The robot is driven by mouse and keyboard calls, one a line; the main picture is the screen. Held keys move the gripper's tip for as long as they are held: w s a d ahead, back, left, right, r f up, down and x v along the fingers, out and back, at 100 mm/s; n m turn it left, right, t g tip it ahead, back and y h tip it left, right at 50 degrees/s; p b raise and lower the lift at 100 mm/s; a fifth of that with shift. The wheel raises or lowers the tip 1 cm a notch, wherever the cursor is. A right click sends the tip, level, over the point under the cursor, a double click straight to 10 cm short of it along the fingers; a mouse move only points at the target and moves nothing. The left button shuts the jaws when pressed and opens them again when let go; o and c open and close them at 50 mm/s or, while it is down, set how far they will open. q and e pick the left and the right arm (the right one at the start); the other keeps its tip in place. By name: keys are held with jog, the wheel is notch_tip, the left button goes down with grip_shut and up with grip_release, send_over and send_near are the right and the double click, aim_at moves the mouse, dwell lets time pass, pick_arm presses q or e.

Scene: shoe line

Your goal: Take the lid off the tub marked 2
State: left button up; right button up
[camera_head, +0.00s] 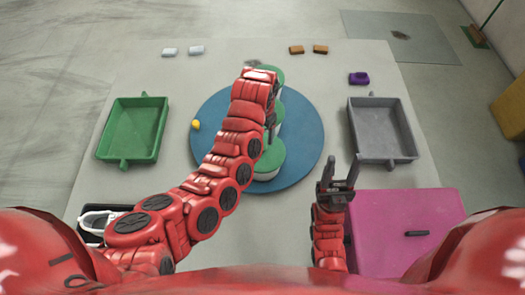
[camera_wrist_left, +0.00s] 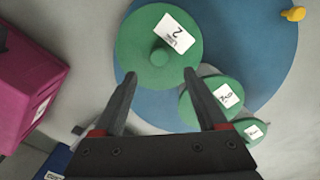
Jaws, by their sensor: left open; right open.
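The tub marked 2 has a round green lid (camera_wrist_left: 140,40) with a central knob (camera_wrist_left: 160,55) and a white label reading 2. In the head view its lid (camera_head: 271,160) is the nearest of three on the blue disc. My left gripper (camera_wrist_left: 159,76) is open and empty, its fingertips at the near side of this lid with the knob framed just beyond them. I cannot tell its height over the lid. My left arm partly hides the tubs in the head view. My right gripper (camera_head: 339,168) is open and empty, right of the blue disc.
Two other green-lidded tubs (camera_wrist_left: 215,101) (camera_wrist_left: 249,129) stand close by on the blue disc (camera_head: 225,108). A yellow piece (camera_head: 195,125) lies at its left. A green tray (camera_head: 134,129), grey tray (camera_head: 382,130), magenta box (camera_head: 400,215) and white shoe (camera_head: 97,219) surround it.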

pick_arm(q)
jog(key=shift+f+p, duration=0.3)
jog(key=shift+f, duration=1.05)
jog(key=shift+f+p, duration=0.5)
jog(key=shift+f, duration=0.05)
notch_tip(320, 180, down, 3)
jog(key=shift+s+r+p, duration=0.1)
jog(key=shift+p, duration=0.25)
jog(key=shift+f, duration=0.65)
grip_shut()
